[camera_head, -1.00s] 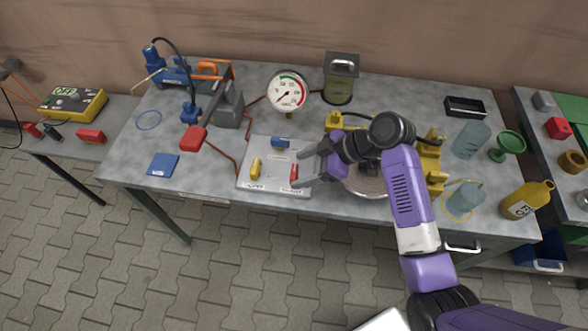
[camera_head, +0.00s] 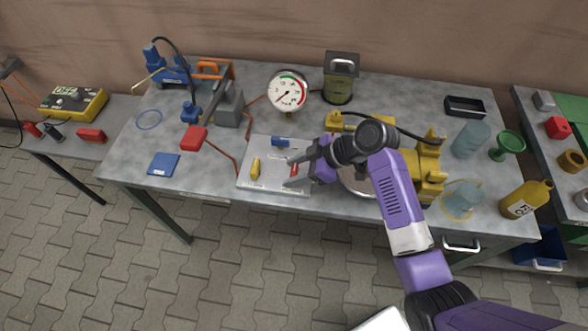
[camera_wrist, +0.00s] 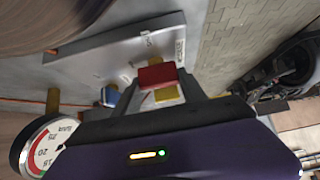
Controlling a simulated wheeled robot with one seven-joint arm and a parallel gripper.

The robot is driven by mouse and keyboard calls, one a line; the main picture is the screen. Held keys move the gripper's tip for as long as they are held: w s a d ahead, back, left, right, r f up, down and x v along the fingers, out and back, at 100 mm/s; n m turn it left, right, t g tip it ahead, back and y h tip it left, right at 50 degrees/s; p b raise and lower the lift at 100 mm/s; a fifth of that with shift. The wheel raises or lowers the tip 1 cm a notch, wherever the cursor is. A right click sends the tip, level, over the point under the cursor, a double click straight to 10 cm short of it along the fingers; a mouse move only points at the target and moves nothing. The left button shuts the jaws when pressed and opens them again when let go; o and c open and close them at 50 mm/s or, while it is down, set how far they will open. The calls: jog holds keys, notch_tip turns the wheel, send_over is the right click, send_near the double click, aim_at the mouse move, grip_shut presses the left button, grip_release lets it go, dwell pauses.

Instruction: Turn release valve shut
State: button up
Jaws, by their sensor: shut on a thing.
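A pale valve plate (camera_head: 270,152) lies on the bench. It carries a red handle (camera_head: 294,170), a yellow handle (camera_head: 255,168) and a blue handle (camera_head: 280,142). The printing beside the handles is too small to read with certainty. My gripper (camera_head: 291,171) reaches in from the right and is shut on the red handle, one finger on each side. In the wrist view the red handle (camera_wrist: 157,75) sits between the fingertips, with the yellow handle (camera_wrist: 167,94) beyond it and the blue handle (camera_wrist: 110,95) to the left.
A pressure gauge (camera_head: 288,90) stands behind the plate, its needle at lower left. Yellow machinery (camera_head: 430,165) stands to the right, partly behind my arm. The bench front left is mostly clear.

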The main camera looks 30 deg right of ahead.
jog(key=shift+a+m, duration=0.1)
jog(key=shift+m, duration=0.2)
jog(key=m+t+h+p, duration=0.2)
jog(key=m, duration=0.1)
jog(key=shift+s+a+r+m+p, duration=0.1)
jog(key=shift+r+m+p, duration=0.05)
jog(key=shift+m+p, duration=0.2)
jog(key=m+t+h+p, duration=0.1)
jog(key=m+h+p, duration=0.1)
jog(key=m, duration=0.1)
jog(key=m+h+p, duration=0.2)
jog(key=m, duration=0.1)
jog(key=shift+t+h+p, duration=0.3)
jog(key=shift+t+h, duration=0.1)
jog(key=m+h, duration=0.2)
jog(key=m, duration=0.1)
jog(key=shift+w+m+h, duration=0.2)
jog(key=shift+m+h, duration=0.05)
jog(key=shift+h, duration=0.15)
jog(key=shift+m+g+h+b, duration=0.8)
jog(key=shift+m+h+b, duration=0.5)
jog(key=shift+m, duration=0.7)
jog(key=shift+s, duration=0.1)
jog(key=o, duration=1.4)
jog(key=shift+c, duration=0.2)
